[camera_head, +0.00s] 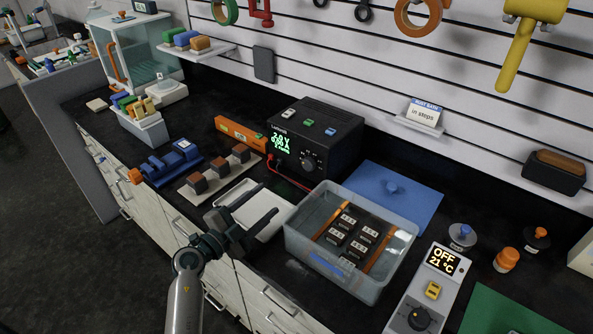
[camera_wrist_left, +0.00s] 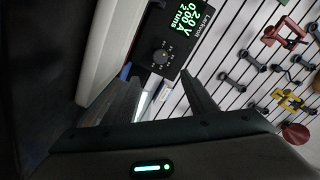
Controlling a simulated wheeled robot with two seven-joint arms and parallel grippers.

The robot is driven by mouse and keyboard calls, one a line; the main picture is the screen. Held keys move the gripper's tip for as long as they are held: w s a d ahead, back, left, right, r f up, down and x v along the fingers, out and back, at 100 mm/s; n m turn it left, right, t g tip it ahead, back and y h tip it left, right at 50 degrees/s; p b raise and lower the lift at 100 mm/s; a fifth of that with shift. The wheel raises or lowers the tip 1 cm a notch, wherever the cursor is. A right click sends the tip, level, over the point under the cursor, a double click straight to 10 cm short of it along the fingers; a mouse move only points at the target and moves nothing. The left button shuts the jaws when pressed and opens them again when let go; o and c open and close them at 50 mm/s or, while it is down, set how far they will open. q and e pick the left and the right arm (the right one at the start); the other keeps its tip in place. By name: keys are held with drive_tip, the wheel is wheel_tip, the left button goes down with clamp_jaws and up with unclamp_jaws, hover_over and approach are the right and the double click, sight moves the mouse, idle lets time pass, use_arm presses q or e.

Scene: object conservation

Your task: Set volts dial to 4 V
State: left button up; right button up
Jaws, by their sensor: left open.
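The black power supply (camera_head: 345,136) stands at the back of the bench, with a lit green display (camera_head: 280,143) on its front. My left gripper (camera_head: 268,200) is open and empty, in front of the power supply and apart from the dial. My right gripper is not in view.
A white tray (camera_head: 258,231) lies below my left gripper. A clear tub (camera_head: 330,276) of water with labelled blocks stands to the right. A red lead (camera_head: 290,178) runs from the supply's front. A board (camera_head: 188,193) with several brown blocks lies left.

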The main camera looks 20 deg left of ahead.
sight(307, 166)
use_arm(q)
drive_tip(key=shift+w, duration=0.15)
drive_tip(key=shift+w+d+r, duration=0.15)
drive_tip(key=shift+w+d, duration=0.05)
drive_tip(key=shift+w, duration=0.3)
drive_tip(key=p+x, duration=0.2)
drive_tip(key=x, duration=1.4)
drive_tip(key=shift+w, duration=0.15)
drive_tip(key=c, duration=1.1)
